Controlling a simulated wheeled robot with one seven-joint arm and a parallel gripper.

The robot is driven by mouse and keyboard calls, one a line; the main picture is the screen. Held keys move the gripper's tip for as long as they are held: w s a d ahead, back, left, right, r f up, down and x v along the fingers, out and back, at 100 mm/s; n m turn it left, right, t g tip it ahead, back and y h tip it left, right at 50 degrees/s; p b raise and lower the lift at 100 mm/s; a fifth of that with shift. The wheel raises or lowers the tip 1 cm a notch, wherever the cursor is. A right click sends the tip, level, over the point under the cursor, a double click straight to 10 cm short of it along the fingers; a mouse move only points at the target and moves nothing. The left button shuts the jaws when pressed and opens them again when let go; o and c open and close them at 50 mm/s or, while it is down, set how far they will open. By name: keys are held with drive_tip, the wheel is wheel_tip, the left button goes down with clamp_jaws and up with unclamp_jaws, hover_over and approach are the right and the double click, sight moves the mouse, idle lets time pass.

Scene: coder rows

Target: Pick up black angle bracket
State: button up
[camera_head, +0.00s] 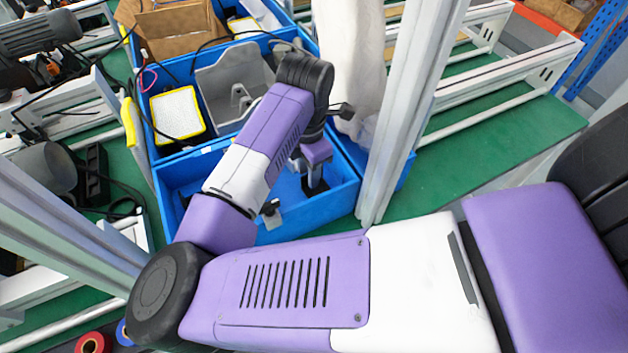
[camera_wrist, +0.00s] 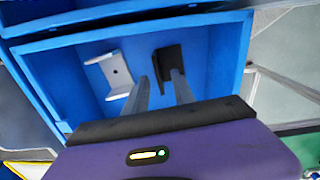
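The black angle bracket (camera_wrist: 168,56) lies in a blue bin (camera_wrist: 222,75), seen in the wrist view just beyond my fingertips. My gripper (camera_wrist: 159,77) is open, its two fingers apart with nothing clearly held between them. The right finger overlaps the near part of the bracket; I cannot tell whether they touch. In the head view my gripper (camera_head: 315,184) reaches down into the front blue bin (camera_head: 232,160), and the bracket is mostly hidden beneath it.
A light grey angle bracket (camera_wrist: 112,76) lies left of the black one in the same bin. Bin walls enclose the gripper. Behind are bins with a grey part (camera_head: 232,85), a yellow-edged filter (camera_head: 177,113) and a cardboard box (camera_head: 180,30). A metal post (camera_head: 405,110) stands to the right.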

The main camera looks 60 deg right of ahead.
clamp_jaws()
idle(1.3)
